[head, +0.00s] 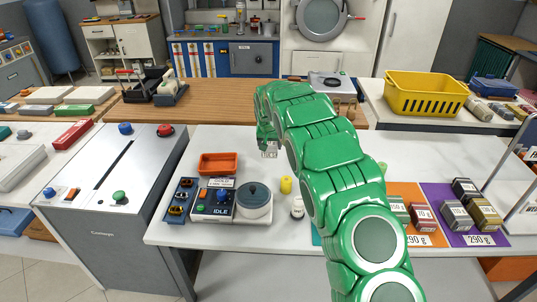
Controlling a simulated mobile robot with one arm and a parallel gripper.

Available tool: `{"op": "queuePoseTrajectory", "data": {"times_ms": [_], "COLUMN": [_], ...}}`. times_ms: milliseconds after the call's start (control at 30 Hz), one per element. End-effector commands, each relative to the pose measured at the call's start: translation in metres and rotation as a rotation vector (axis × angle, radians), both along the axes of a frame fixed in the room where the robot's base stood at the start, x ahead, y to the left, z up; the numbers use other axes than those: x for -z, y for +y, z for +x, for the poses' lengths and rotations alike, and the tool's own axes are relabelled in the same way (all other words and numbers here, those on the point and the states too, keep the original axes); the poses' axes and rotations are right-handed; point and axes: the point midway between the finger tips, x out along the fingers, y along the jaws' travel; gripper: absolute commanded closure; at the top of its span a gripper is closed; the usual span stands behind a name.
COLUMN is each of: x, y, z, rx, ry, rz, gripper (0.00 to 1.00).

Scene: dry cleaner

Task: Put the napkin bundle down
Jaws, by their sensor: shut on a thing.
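My green arm reaches from the bottom right up over the white table (205,150). My gripper (269,151) is at its far end, low over the table's back part, small and partly hidden by the arm. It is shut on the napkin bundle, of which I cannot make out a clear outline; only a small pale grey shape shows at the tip. I cannot tell whether the bundle touches the table.
On the white table are an orange tray (218,163), a device marked IDLE (213,203), a round lidded pot (254,200), and a yellow cylinder (286,185). Weights stand on orange (405,192) and purple (440,200) mats at right. A yellow basket (425,93) is behind.

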Motion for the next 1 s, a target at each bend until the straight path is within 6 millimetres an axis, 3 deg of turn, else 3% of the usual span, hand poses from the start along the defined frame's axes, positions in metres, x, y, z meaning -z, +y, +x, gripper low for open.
{"op": "queuePoseTrajectory", "data": {"times_ms": [400,867,1000], "x": [0.035,0.047,0.070], "y": [0.005,0.008,0.007], "z": [0.026,0.038,0.036], "rx": [0.001,0.001,0.001], "ry": [0.004,-0.001,0.005], "rz": [-0.001,0.001,-0.001], "gripper": [0.67,0.67,0.67]}}
